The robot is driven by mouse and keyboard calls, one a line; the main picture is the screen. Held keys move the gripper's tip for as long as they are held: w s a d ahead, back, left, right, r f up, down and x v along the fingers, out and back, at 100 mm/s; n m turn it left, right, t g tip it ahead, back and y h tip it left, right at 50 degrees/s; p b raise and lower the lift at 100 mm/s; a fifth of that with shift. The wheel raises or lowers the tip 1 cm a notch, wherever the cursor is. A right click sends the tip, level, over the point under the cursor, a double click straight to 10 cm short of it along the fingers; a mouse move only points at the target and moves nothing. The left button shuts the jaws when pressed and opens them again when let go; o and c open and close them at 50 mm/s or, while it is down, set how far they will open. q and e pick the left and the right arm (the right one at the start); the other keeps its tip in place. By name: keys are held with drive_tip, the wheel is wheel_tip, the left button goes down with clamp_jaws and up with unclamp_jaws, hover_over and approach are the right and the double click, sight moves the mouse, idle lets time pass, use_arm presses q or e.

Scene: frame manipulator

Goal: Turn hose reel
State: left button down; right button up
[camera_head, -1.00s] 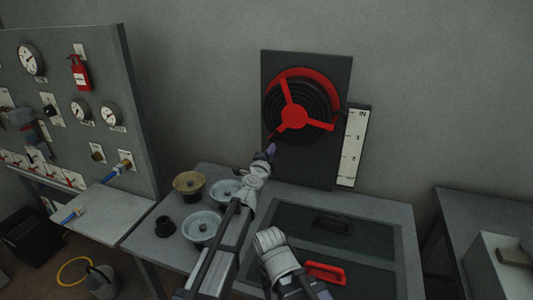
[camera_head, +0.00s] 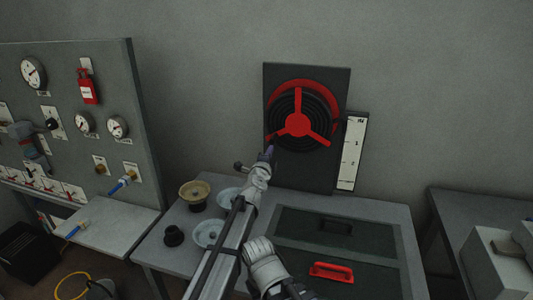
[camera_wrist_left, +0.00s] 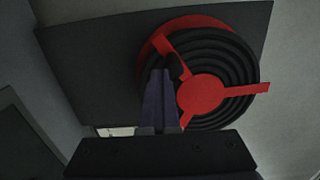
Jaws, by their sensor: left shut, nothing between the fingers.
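The hose reel (camera_head: 298,125) has a red three-spoked wheel over coiled black hose and hangs on a dark backing panel (camera_head: 306,176). One spoke points up, one to the lower right and one to the lower left in the head view. My left gripper (camera_head: 269,153) is shut and empty at the reel's lower left edge, by the lower-left spoke. In the left wrist view its dark fingers (camera_wrist_left: 160,98) overlap the left side of the reel (camera_wrist_left: 208,93) and hide part of it. I cannot tell whether they touch. My right gripper is not distinguishable.
A white gauge strip (camera_head: 352,152) stands right of the panel. The table below holds a tan bowl-like wheel (camera_head: 194,193), pale ones, and a red handle (camera_head: 331,271). A gauge board (camera_head: 85,110) stands left.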

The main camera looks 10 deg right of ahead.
use_arm(q)
drive_tip(key=shift+w+a+r+m, duration=0.1)
drive_tip(key=shift+r+m, duration=0.2)
drive_tip(key=shift+m, duration=0.1)
idle(0.5)
drive_tip(key=s+a+f+b, duration=0.3)
drive_tip(key=s+f+b, duration=0.1)
drive_tip(key=s, duration=0.6)
drive_tip(key=shift+s+f, duration=0.15)
drive_tip(key=shift+s, duration=0.1)
